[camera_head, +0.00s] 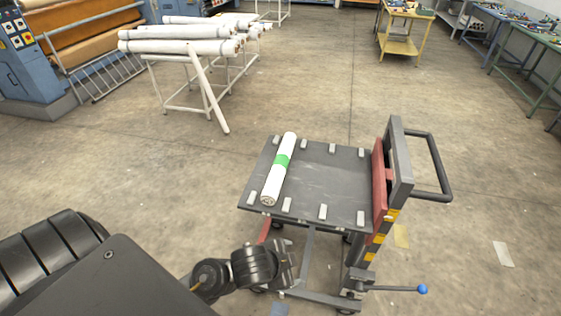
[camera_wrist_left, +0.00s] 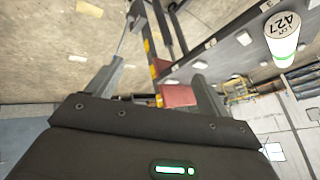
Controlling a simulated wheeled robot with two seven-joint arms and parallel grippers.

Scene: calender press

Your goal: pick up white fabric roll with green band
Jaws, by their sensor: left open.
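The white fabric roll (camera_head: 270,184) with a green band (camera_head: 282,161) lies on the dark top of a cart (camera_head: 330,180), near its left side, running front to back. My left gripper (camera_head: 286,264) is below and in front of the cart's near edge, apart from the roll. In the left wrist view its two fingers (camera_wrist_left: 160,78) are spread with nothing between them. My right gripper is in neither view.
The cart has a red and grey upright with a handle (camera_head: 432,165) on its right and a blue-knobbed lever (camera_head: 400,289) low down. A rack (camera_head: 190,75) of white rolls stands back left. A yellow table (camera_head: 400,35) is far off. Open floor surrounds the cart.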

